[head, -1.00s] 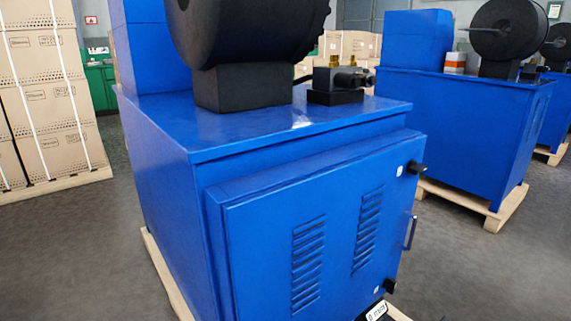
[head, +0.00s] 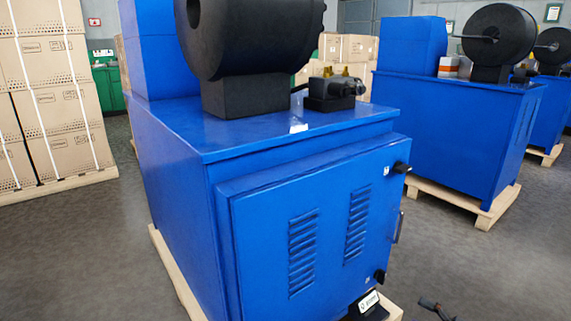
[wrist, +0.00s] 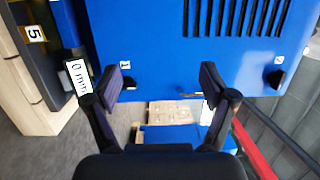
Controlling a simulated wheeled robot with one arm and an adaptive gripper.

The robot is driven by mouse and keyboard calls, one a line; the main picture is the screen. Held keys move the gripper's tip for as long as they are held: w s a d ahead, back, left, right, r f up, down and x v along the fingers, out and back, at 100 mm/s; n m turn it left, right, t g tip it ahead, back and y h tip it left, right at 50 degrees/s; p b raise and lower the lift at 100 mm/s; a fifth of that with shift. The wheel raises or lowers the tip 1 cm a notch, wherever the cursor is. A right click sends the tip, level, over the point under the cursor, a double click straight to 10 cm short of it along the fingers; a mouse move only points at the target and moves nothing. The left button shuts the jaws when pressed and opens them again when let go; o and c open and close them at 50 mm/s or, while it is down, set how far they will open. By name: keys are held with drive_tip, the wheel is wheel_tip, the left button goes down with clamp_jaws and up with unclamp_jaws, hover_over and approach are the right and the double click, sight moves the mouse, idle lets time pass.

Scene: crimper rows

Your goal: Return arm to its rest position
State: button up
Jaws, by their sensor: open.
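My gripper (wrist: 165,83) is open in the wrist view, with two dark fingers spread and nothing between them. The blue door of the near crimper cabinet (wrist: 190,60) fills the upper part of that view beyond the fingers. In the head view, a dark piece at the bottom right edge (head: 436,308) looks like the tip of my gripper, in front of and to the right of the cabinet (head: 170,165). The rest of my arm is out of the head view. The gap between fingers and door is hard to judge.
The cabinet door has two black knobs (head: 402,168) and a handle (head: 398,228). A black block with a white label (head: 369,301) is at its lower front. More blue machines (head: 440,130) stand on pallets at right. Stacked cartons (head: 55,110) stand at left. Grey floor (head: 470,255) is open at right.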

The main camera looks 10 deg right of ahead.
drive_tip(key=s+a+r+n+g+y+p, duration=0.15)
drive_tip(key=a+r+n+g+p, duration=0.4)
drive_tip(key=a+r, duration=0.8)
drive_tip(key=s+a+r+n+g+y+p, duration=0.1)
drive_tip(key=a+r+n+g+y+p, duration=0.15)
drive_tip(key=a+r+g+p, duration=1.1)
drive_tip(key=s+a+r+n+t+h+p, duration=0.1)
drive_tip(key=s+a+r+h+p, duration=0.2)
drive_tip(key=s+r, duration=0.35)
drive_tip(key=s+a+r+n+h+p, duration=0.1)
drive_tip(key=s+r+h+p, duration=0.35)
drive_tip(key=r, duration=0.35)
drive_tip(key=s+a+r+n+t+h+p, duration=0.1)
drive_tip(key=s+a+r+h+p, duration=0.15)
drive_tip(key=s+r, duration=0.45)
drive_tip(key=s+d+r+m+t+h+p, duration=0.1)
drive_tip(key=s+d+r+h+p, duration=0.5)
drive_tip(key=s+d+r+p, duration=0.3)
drive_tip(key=s+r+p, duration=0.1)
drive_tip(key=p, duration=0.2)
drive_tip(key=shift+d+r+m+t+h, duration=0.15)
drive_tip(key=shift+r+m+t+h, duration=0.15)
drive_tip(key=shift+r+t, duration=0.1)
drive_tip(key=shift+s+f, duration=0.1)
